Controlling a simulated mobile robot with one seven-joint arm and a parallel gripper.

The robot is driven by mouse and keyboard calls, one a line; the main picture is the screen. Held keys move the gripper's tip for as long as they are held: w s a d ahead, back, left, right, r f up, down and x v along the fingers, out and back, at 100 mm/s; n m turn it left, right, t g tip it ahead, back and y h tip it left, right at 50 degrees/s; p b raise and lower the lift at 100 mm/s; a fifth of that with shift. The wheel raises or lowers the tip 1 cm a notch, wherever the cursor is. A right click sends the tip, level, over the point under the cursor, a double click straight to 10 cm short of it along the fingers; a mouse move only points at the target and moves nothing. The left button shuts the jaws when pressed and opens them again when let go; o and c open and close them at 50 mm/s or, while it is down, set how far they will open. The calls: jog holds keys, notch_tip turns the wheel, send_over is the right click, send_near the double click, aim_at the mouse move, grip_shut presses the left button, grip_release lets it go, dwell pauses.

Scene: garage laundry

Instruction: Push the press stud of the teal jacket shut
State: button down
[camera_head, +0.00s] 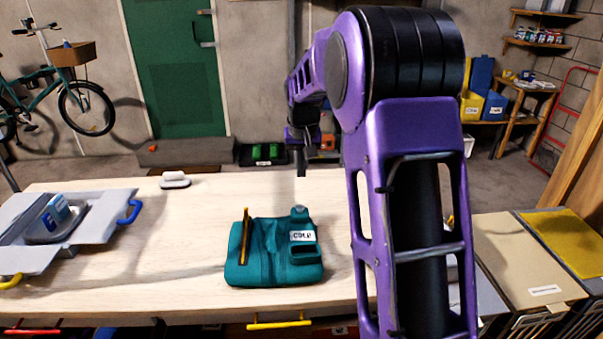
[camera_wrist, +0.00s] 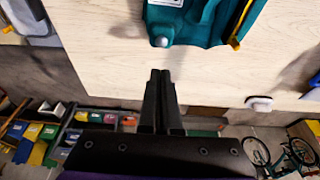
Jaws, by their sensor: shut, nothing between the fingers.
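The teal jacket (camera_head: 262,268) lies folded on the pale wooden table (camera_head: 160,255), with a white label and a pocket slot on its right side. Its grey round press stud (camera_head: 298,211) is at the jacket's far right edge. In the wrist view the stud (camera_wrist: 161,41) sits at the jacket's near edge, just beyond my fingertips. Whether the stud's halves are joined cannot be told. My gripper (camera_head: 300,173) is shut and empty, pointing down near the table's far edge, behind the jacket. Its two dark fingers (camera_wrist: 160,73) are together in the wrist view, apart from the stud.
A grey open box (camera_head: 100,215) with a blue-and-white pack is at the table's left. A small white-topped block (camera_head: 174,179) is near the far edge. Bare table surrounds the jacket.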

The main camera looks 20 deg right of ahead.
send_near(301, 208)
jog(key=x, duration=0.2)
jog(key=w+x, duration=0.1)
jog(key=x, duration=0.2)
jog(key=shift+w+d+f, duration=0.1)
jog(key=shift+w+d, duration=0.05)
jog(key=shift+w, duration=0.05)
jog(key=shift+f, duration=0.65)
jog(key=shift+f+b, duration=0.9)
jog(key=shift+f, duration=0.1)
jog(key=shift+s, duration=0.15)
jog(key=shift+f, duration=0.15)
notch_tip(301, 208, up, 5)
jog(key=p, duration=0.3)
jog(key=shift+f, duration=0.1)
jog(key=v, duration=1)
jog(key=shift+w, duration=0.2)
